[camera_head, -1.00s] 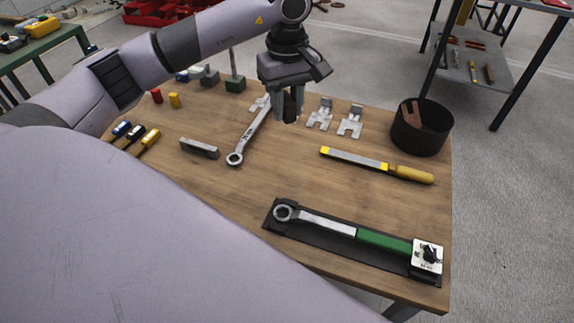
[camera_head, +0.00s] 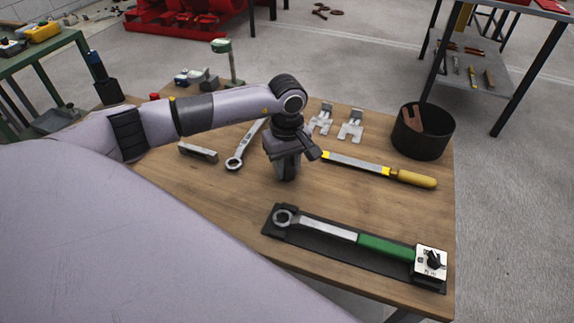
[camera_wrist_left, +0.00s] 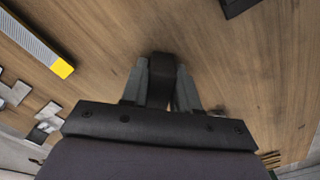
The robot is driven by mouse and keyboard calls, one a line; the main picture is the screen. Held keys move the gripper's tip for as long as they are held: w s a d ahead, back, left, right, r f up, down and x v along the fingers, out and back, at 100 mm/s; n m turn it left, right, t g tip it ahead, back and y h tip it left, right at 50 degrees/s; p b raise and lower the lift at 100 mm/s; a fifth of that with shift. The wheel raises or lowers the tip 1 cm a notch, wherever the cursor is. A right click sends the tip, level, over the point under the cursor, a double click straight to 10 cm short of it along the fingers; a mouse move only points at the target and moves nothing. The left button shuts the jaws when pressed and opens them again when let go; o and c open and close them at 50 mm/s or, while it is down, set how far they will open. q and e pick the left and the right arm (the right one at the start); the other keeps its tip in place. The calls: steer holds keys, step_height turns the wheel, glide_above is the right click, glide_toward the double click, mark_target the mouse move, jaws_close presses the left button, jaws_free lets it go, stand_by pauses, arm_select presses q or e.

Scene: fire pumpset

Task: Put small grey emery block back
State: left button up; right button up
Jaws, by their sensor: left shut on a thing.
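My left gripper (camera_head: 287,170) is low over the middle of the table, shut on a small dark grey block. In the left wrist view the block (camera_wrist_left: 161,78) sits between the two grey fingers (camera_wrist_left: 161,88), and its top end shows past their tips. I take this to be the small grey emery block. In the head view the gripper mostly hides it, and I cannot tell whether it touches the wood. My right gripper is not in view.
A torque wrench in a black tray (camera_head: 340,248) lies in front. A yellow-handled file (camera_head: 360,163) and black bin (camera_head: 421,133) are to the right. A ring spanner (camera_head: 240,150) and grey bar (camera_head: 198,152) lie left. Bare wood lies around the gripper.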

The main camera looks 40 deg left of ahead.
mark_target(287, 163)
arm_select(q)
steer(key=shift+r, duration=0.1)
steer(key=o, duration=1)
step_height(287, 163, up, 12)
steer(key=shift+r+p, duration=0.1)
steer(key=shift+p, duration=0.4)
